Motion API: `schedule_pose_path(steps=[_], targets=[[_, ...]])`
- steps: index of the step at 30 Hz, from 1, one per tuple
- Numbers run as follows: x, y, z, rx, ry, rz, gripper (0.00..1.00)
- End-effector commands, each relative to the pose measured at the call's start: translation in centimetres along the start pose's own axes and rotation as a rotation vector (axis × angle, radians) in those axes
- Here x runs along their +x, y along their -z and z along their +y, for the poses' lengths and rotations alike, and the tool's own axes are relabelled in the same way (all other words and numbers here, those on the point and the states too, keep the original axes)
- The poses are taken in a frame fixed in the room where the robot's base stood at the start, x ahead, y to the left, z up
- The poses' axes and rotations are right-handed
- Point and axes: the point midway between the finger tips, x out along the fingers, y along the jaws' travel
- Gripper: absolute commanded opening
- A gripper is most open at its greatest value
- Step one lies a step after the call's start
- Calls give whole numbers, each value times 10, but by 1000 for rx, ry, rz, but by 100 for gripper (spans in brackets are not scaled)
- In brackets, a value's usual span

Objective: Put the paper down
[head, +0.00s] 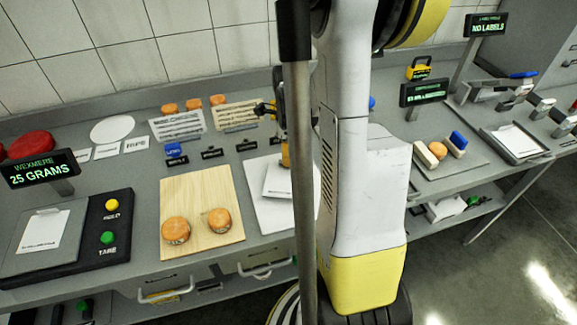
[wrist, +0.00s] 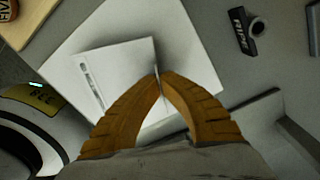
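A white sheet of paper (wrist: 122,62) with a printed strip lies across the white board (wrist: 195,58) in the wrist view. My gripper (wrist: 158,76) has its orange-brown fingers brought together at the paper's right edge, which appears pinched between the tips. In the head view the paper (head: 277,182) shows over the white board (head: 262,209), beside the wooden board. My gripper (head: 285,157) is there, partly hidden by a grey pole. I cannot tell whether the paper touches the board or hangs just above it.
A wooden board (head: 195,195) with two cheese wheels is left of the white board. A black scale (head: 112,265) with another paper (head: 43,231) on its pan stands far left. Small black labelled blocks (head: 212,153) lie behind. My column and arm block the middle of the head view.

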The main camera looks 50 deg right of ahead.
Motion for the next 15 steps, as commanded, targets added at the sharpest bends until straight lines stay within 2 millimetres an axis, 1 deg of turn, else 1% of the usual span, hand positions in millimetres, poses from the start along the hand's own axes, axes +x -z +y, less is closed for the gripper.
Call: schedule_pose_path(steps=[1,3,10,14,15], targets=[[13,0,-1,0,0,0,0],[21,0,-1,0,0,0,0],[20,0,-1,0,0,0,0],[24,0,-1,0,0,0,0],[23,0,-1,0,0,0,9]])
